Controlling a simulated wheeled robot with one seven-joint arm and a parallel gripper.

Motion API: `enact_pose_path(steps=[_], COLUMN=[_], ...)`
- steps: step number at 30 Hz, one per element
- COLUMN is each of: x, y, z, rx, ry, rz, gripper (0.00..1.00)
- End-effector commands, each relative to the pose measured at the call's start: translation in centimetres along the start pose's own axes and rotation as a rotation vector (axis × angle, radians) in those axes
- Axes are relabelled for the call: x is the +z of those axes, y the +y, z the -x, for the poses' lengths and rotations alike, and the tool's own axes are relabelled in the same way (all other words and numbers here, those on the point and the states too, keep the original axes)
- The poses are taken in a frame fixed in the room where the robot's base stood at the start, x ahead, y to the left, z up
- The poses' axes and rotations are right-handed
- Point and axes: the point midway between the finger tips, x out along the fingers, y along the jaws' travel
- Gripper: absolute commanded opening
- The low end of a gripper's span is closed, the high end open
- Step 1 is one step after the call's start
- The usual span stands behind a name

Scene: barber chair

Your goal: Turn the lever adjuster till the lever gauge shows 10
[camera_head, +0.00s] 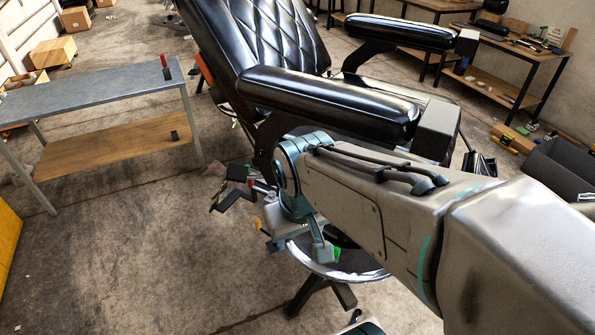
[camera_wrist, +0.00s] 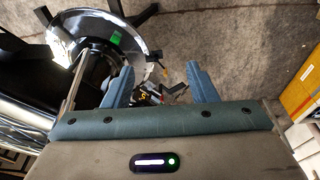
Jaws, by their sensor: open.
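The black barber chair (camera_head: 275,40) stands in the middle of the head view, and my arm crosses in front of its lower part. Its round shiny base (camera_head: 375,275) carries a green mark (camera_head: 337,254). My gripper (camera_wrist: 160,68) is open in the wrist view, with its two blue fingers apart. A small dark part with a yellow marking (camera_wrist: 147,97) shows between the fingers, low near the palm; it may be the lever gauge, but no reading is legible. I cannot tell contact with it. Dark bracket-like parts (camera_head: 236,201) show left of my wrist; I cannot tell whether the lever adjuster is among them.
A grey-topped table (camera_head: 90,92) with a red-handled item (camera_head: 165,66) stands at the left. A workbench (camera_head: 490,45) with tools is at the back right. A yellow cabinet (camera_head: 7,235) is at the left edge. Concrete floor (camera_head: 130,260) lies free at the front left.

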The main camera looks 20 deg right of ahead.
Motion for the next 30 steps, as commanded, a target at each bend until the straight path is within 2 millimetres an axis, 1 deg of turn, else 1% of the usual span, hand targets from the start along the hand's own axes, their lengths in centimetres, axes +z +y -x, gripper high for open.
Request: enact_pose_path(steps=[1,2,5,6,10,14,17,18,21,23,27,30], x=[0.4,0.6,1.5,1.8,2.0,1.1,-0.5,-1.2,-3.6,-5.2,-8.6,-10.4], y=[0.4,0.7,2.4,3.2,5.9,8.1,9.3,9.6,9.7,9.3,7.5,5.9], z=[-1.6,-2.4,-5.7,-7.2,-11.2,-14.5,-16.8,-17.7,-19.9,-21.2,-24.1,-25.6], rx=[0.024,0.047,0.151,0.204,0.398,0.609,0.779,0.849,1.022,1.124,1.325,1.426], ry=[-0.036,-0.062,-0.169,-0.215,-0.351,-0.448,-0.493,-0.504,-0.509,-0.497,-0.437,-0.384], rz=[0.025,0.043,0.119,0.159,0.302,0.461,0.593,0.649,0.794,0.883,1.073,1.179], gripper=[0.52,0.52,0.52,0.52,0.52,0.52,0.52,0.52,0.52,0.52,0.52,0.52])
